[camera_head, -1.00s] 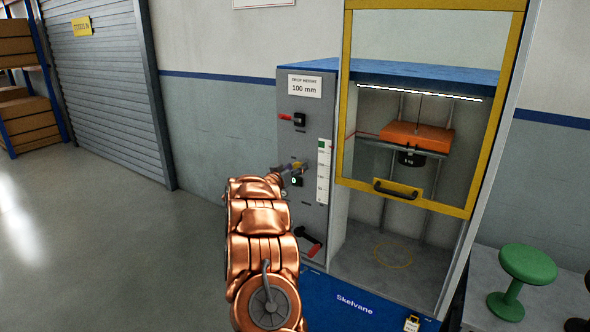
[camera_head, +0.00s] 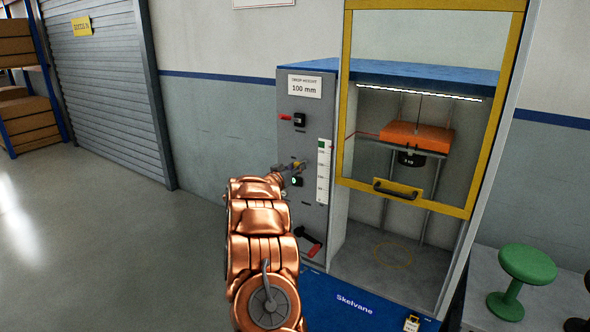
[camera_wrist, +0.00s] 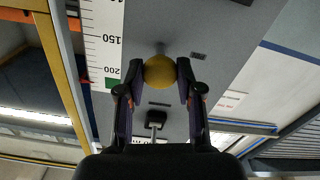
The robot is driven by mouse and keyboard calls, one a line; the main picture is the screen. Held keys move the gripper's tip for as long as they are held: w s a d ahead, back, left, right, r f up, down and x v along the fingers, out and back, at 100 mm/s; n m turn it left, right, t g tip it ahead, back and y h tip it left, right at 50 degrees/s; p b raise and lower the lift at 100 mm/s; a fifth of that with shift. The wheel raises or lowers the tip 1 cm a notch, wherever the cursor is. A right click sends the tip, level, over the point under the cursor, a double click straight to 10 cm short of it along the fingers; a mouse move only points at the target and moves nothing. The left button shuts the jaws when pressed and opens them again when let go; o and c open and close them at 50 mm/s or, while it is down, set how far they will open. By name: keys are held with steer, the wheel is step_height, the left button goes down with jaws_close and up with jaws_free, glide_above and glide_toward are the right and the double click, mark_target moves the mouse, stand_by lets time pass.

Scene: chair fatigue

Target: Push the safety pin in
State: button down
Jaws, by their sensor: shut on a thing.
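The safety pin's round yellow knob (camera_wrist: 159,71) sits between my two fingertips in the wrist view, at the grey panel. A short stem runs from it toward the panel; how far the pin is in cannot be told. My gripper (camera_wrist: 160,80) is shut on the knob. In the head view my gripper (camera_head: 290,168) is at the front of the grey control panel (camera_head: 309,215), and my arm and fingers hide most of the knob.
A red-handled switch (camera_head: 298,119) is above my gripper and a red lever (camera_head: 309,241) below. A white scale (camera_head: 323,172) is just right. The yellow-framed guard (camera_head: 402,197) covers the upper chamber, with an orange weight (camera_head: 417,136) inside. A green stool (camera_head: 527,264) stands right.

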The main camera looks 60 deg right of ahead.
steer(key=shift+d+r+p, duration=0.1)
steer(key=shift+d+p, duration=0.85)
steer(key=shift+d, duration=0.7)
steer(key=c, duration=1.2)
jaws_free()
steer(key=shift+o, duration=0.9)
steer(key=shift+d, duration=0.2)
steer(key=shift+o, duration=1.4)
steer(key=shift+a, duration=0.1)
steer(key=shift+a, duration=0.1)
steer(key=a, duration=1.1)
steer(key=shift+s+a, duration=0.2)
steer(key=shift+a, duration=0.2)
